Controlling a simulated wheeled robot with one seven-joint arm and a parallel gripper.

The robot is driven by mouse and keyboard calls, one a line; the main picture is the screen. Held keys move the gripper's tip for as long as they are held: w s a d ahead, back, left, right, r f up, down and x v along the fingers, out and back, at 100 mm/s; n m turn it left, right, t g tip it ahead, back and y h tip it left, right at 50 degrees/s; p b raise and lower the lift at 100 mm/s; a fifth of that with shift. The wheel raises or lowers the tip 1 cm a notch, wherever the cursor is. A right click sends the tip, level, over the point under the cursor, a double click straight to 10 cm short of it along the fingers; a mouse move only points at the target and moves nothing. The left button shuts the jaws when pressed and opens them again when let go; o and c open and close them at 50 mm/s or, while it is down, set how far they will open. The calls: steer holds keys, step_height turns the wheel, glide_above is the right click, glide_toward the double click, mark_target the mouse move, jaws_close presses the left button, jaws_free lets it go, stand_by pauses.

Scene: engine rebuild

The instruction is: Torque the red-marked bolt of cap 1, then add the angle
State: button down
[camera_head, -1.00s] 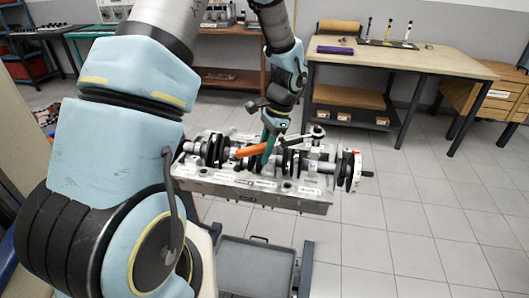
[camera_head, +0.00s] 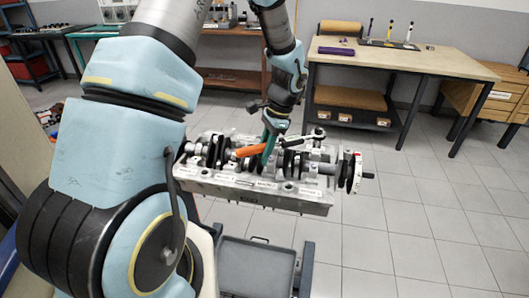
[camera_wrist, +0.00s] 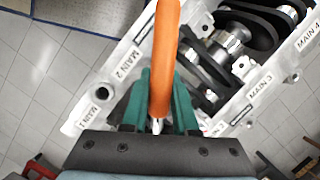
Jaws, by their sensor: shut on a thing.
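The engine block (camera_head: 225,184) stands upright side up with its crankshaft (camera_head: 311,169) along the top. In the wrist view the block (camera_wrist: 203,16) carries labels MAIN 1 to MAIN 4. My gripper (camera_head: 267,143) is over the middle of the block, its green fingers pointing down. In the wrist view my gripper (camera_wrist: 160,98) is shut on an orange-handled tool (camera_wrist: 164,45), which also shows in the head view (camera_head: 249,150). I cannot make out cap 1's red-marked bolt in either view.
A grey tray (camera_head: 256,270) sits low below the block. A workbench (camera_head: 440,62) with a purple case (camera_head: 335,50) and several upright tools stands behind. The tiled floor to the right is clear.

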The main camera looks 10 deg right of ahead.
steer(key=shift+w+a+m+t+p, duration=0.15)
steer(key=shift+w+m+t+p, duration=0.15)
steer(key=shift+w+m+p, duration=1.05)
stand_by(3.7)
steer(key=shift+w+m+t, duration=0.3)
steer(key=shift+w+m, duration=0.15)
steer(key=shift+w, duration=1)
stand_by(1.5)
